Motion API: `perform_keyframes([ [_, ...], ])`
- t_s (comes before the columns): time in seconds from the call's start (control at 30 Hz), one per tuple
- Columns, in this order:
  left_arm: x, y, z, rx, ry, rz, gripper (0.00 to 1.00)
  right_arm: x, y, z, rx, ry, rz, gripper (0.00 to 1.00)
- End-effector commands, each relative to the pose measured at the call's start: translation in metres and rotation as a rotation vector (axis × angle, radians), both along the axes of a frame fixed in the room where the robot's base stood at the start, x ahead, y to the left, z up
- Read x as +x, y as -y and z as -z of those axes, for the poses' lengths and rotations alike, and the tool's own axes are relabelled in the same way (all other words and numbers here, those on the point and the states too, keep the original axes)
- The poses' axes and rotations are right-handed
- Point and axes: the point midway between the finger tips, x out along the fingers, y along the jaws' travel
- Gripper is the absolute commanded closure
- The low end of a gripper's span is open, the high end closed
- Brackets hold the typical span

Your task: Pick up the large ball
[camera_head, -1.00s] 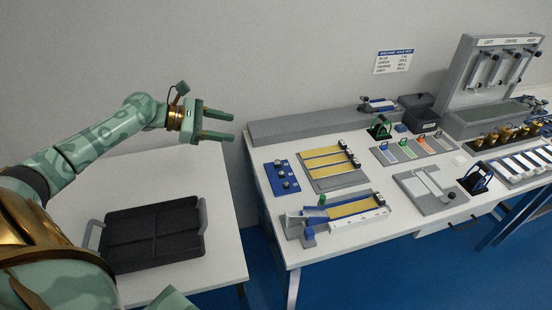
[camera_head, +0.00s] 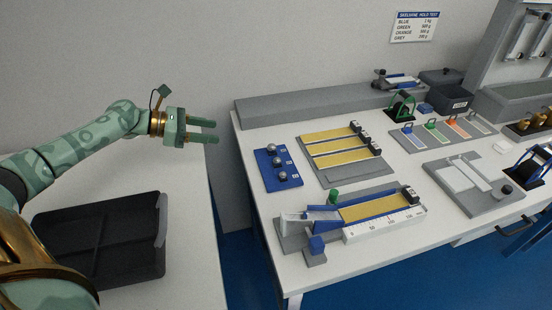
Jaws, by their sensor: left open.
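Several small shiny metal balls sit in a row on a blue holder (camera_head: 267,178) near the left end of the white bench. My right gripper is not in view.
A grey board with yellow lanes (camera_head: 343,155) lies right of the holder. A ramp device with a scale (camera_head: 385,228) stands in front. A long grey block (camera_head: 310,108) runs along the back. A black tray (camera_head: 100,240) sits on the left table, with a gap between tables.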

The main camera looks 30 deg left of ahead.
Motion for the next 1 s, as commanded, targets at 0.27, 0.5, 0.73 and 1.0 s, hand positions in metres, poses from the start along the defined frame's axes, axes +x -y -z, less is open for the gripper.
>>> perform_keyframes([
  [0.27,0.021,0.015,0.042,0.001,-0.019,0.003,0.48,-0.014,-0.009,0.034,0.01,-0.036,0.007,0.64],
  [0.5,0.062,0.051,0.065,0.001,-0.018,0.002,0.48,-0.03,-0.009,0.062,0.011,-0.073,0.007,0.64],
  [0.73,0.08,0.067,0.07,0.001,-0.017,0.001,0.48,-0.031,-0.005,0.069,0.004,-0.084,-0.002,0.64],
  [1.0,0.104,0.091,0.094,0.001,-0.021,0.002,0.48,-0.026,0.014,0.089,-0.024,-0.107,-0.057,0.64],
])
